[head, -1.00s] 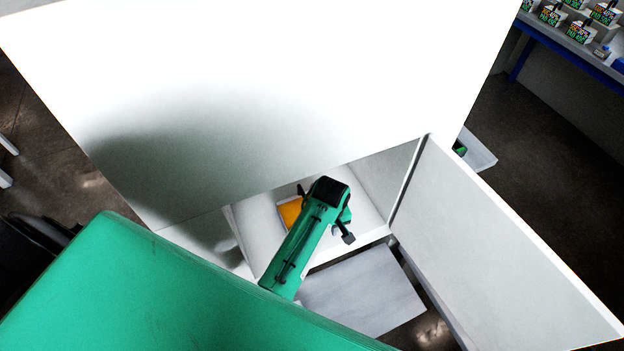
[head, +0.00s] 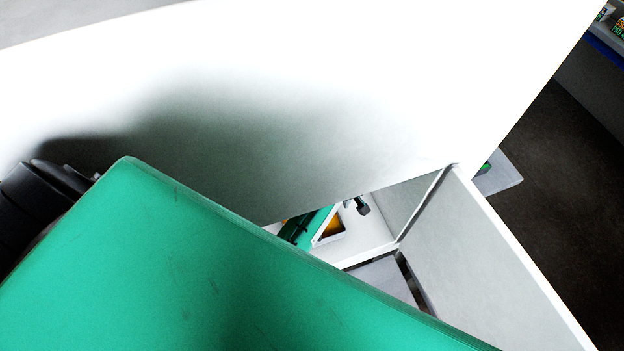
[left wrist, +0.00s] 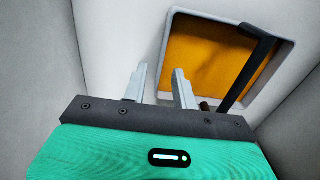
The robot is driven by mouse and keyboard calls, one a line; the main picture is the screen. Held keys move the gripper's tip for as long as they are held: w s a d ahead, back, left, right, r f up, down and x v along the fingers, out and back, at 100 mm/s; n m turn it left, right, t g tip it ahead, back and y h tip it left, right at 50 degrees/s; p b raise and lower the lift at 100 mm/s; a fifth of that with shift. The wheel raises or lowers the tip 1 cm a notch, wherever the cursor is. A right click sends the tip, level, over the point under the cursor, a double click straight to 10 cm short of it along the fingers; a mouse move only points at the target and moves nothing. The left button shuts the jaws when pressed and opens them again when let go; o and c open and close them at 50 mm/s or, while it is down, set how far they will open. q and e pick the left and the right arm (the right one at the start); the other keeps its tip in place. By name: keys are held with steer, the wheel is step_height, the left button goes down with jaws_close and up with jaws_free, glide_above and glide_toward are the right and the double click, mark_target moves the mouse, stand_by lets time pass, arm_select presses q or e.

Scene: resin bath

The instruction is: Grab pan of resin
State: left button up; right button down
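The pan of resin shows in the left wrist view as a rounded square with a pale grey rim and orange resin (left wrist: 205,55). It lies inside a white box-like compartment. In the head view only a small orange part of the pan (head: 333,227) shows beside my green left arm. My left gripper (left wrist: 160,78) has its two grey fingers apart with nothing between them. Its fingertips appear near the pan's left edge, and I cannot tell if they touch it. In the head view the left gripper (head: 357,205) is mostly hidden. My right gripper is not in view.
A large white cabinet (head: 400,80) fills the upper head view. Its open white door or panel (head: 490,260) stands at the right of the opening. A black bent bar (left wrist: 250,65) crosses the pan in the left wrist view.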

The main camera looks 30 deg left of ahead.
mark_target(338, 213)
arm_select(q)
steer(key=shift+s+d+f, duration=0.1)
steer(key=shift+f, duration=1.25)
steer(key=shift+s+f, duration=0.1)
steer(key=shift+f, duration=1.2)
jaws_close()
